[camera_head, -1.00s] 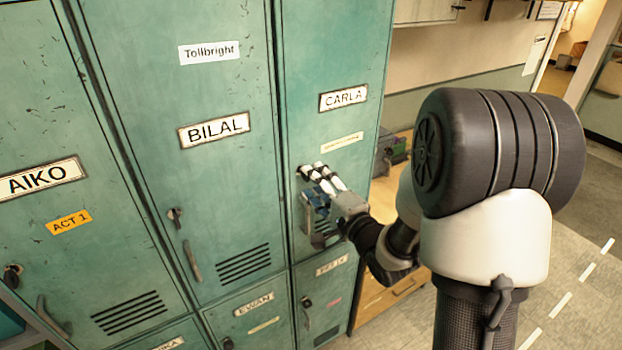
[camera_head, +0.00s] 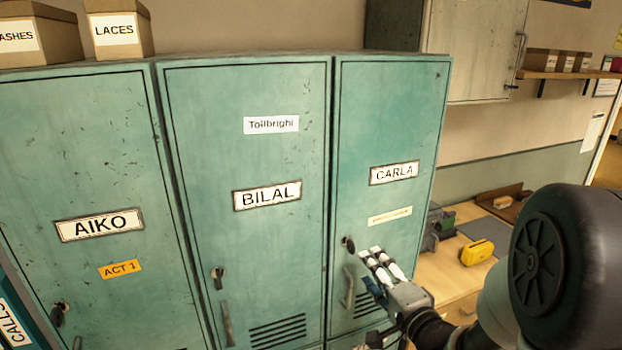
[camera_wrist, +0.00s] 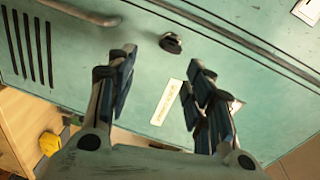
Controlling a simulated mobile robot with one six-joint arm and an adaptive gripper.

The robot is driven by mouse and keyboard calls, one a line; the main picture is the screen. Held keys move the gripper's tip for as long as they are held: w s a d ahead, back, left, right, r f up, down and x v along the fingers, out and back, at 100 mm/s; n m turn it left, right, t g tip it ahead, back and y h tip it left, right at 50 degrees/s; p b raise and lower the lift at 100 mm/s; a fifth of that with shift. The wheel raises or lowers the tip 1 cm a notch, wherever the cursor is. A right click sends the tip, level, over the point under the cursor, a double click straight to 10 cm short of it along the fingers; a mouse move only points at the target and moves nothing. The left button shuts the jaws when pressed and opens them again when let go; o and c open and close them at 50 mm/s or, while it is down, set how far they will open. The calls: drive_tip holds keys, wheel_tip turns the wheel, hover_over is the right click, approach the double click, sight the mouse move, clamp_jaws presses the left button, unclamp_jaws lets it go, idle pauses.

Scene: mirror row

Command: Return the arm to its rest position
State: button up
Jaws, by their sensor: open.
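My gripper (camera_head: 378,272) is in front of the green CARLA locker (camera_head: 385,120), just right of its handle (camera_head: 348,288) and below its lock knob (camera_head: 348,244). In the wrist view my gripper (camera_wrist: 155,95) has its two fingers wide apart, with nothing between them but the locker door behind. The lock knob (camera_wrist: 172,43) and the handle (camera_wrist: 85,12) show beyond the fingertips, apart from them as far as I can tell. My arm reaches in from the lower right of the head view.
The BILAL locker (camera_head: 250,240) and AIKO locker (camera_head: 110,180) stand to the left, shut. At the right is a wooden bench (camera_head: 455,272) with a yellow object (camera_head: 477,252). Boxes (camera_head: 118,30) stand on top of the lockers. A wall cabinet (camera_head: 475,50) hangs behind.

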drive_tip(key=s+a+n+g+h+b, duration=0.1)
drive_tip(key=s+n+g, duration=0.4)
drive_tip(key=s, duration=1)
drive_tip(key=s+a+f+n+g+h+b, duration=0.1)
drive_tip(key=s+n+g, duration=0.5)
drive_tip(key=s, duration=0.8)
drive_tip(key=shift+s+a+f+n+g+h+b, duration=0.3)
drive_tip(key=shift+a+n+h+b, duration=0.35)
drive_tip(key=shift+n+h, duration=0.55)
drive_tip(key=shift+s+r, duration=0.1)
